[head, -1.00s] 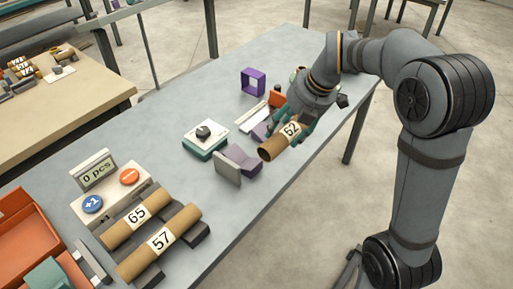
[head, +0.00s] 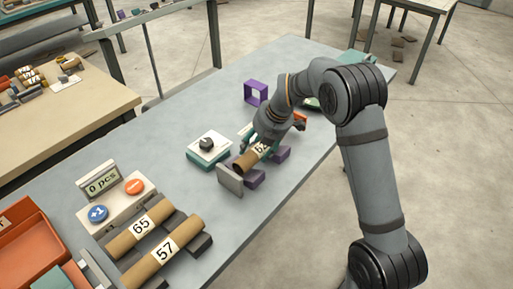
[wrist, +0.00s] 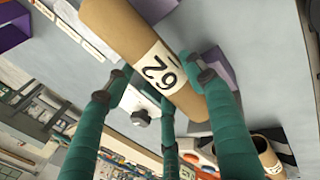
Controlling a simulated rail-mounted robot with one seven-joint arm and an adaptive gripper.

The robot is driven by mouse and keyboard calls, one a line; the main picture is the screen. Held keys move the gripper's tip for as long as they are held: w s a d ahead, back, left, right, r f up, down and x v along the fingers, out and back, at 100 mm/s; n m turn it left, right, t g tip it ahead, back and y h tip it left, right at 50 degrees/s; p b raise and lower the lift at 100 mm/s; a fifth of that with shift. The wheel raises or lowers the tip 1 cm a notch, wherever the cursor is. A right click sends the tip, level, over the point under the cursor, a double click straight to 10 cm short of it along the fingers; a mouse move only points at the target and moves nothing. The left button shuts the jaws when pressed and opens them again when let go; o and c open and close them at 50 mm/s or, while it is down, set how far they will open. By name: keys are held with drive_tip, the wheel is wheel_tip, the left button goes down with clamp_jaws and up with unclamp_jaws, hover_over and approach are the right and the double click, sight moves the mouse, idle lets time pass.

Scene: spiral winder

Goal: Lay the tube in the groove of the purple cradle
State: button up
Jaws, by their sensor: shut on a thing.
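The brown cardboard tube labelled 62 (head: 244,163) is held in my gripper (head: 259,146), whose teal fingers are closed around it. In the wrist view the tube (wrist: 118,22) lies slantwise between the teal fingers (wrist: 165,88). The purple cradle (head: 255,179) is under the tube, with a second purple block (head: 283,153) further back and a grey end plate (head: 230,180) at its near end. The tube is roughly in line with the cradle, its near end close to the plate. I cannot tell whether it touches the groove, which the tube and gripper partly hide.
A teal-and-white device with a dark knob (head: 208,149) stands just left of the cradle. A purple open frame (head: 256,93) stands behind. Tubes 65 (head: 136,233) and 57 (head: 163,250) lie on a dark rack at front left, beside a counter box (head: 117,208).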

drive_tip(key=shift+f, duration=0.35)
drive_tip(key=shift+f+b, duration=0.55)
drive_tip(key=shift+b, duration=0.3)
drive_tip(key=o, duration=1)
drive_tip(key=shift+o, duration=0.7)
drive_tip(key=shift+r+p, duration=0.55)
drive_tip(key=shift+p, duration=0.2)
drive_tip(key=v, duration=1.2)
